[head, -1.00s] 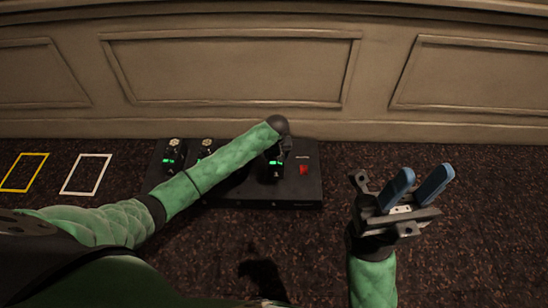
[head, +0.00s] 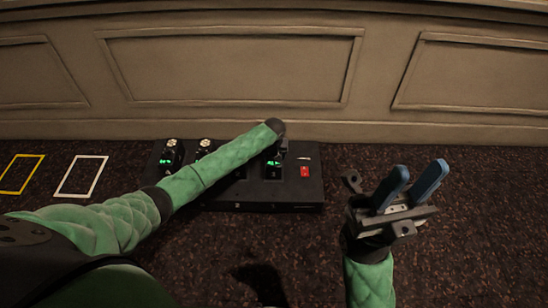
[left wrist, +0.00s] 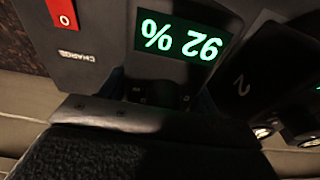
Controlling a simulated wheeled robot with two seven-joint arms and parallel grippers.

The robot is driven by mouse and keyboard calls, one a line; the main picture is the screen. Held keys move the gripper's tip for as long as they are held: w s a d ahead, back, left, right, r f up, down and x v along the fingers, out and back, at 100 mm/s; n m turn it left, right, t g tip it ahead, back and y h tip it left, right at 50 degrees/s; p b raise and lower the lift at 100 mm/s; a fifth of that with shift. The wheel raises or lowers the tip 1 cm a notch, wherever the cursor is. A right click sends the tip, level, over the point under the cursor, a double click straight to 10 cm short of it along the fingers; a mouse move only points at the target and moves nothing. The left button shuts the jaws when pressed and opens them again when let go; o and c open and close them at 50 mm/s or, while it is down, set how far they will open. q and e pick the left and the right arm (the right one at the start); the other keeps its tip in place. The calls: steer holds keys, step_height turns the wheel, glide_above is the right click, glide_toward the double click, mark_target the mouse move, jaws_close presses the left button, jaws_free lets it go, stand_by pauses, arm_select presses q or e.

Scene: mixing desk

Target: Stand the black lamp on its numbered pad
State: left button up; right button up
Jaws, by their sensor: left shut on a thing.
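My left arm reaches across the black console (head: 225,203). My left gripper (head: 277,145) is at its right part, mostly hidden behind its own wrist. It is shut on a black device, apparently the black lamp (head: 272,171), which seems upright at the console. The left wrist view shows a lit green "92 %" display (left wrist: 182,37) close ahead; the finger contact is dark. A dark plate with the number 2 (left wrist: 240,84) is beside it. My right gripper (head: 424,170) is open and empty, with blue fingers apart, right of the console.
Two black devices with pale round tops, the left (head: 171,145) and its neighbour (head: 205,145), stand on the console. A red switch (head: 305,171) is at its right. White (head: 82,175) and yellow (head: 22,175) outlines lie left. A panelled wall (head: 230,70) stands behind.

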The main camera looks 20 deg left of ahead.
arm_select(q)
steer(key=shift+r, duration=0.15)
steer(key=o, duration=1.7)
steer(key=shift+f, duration=0.2)
steer(key=shift+r, duration=0.15)
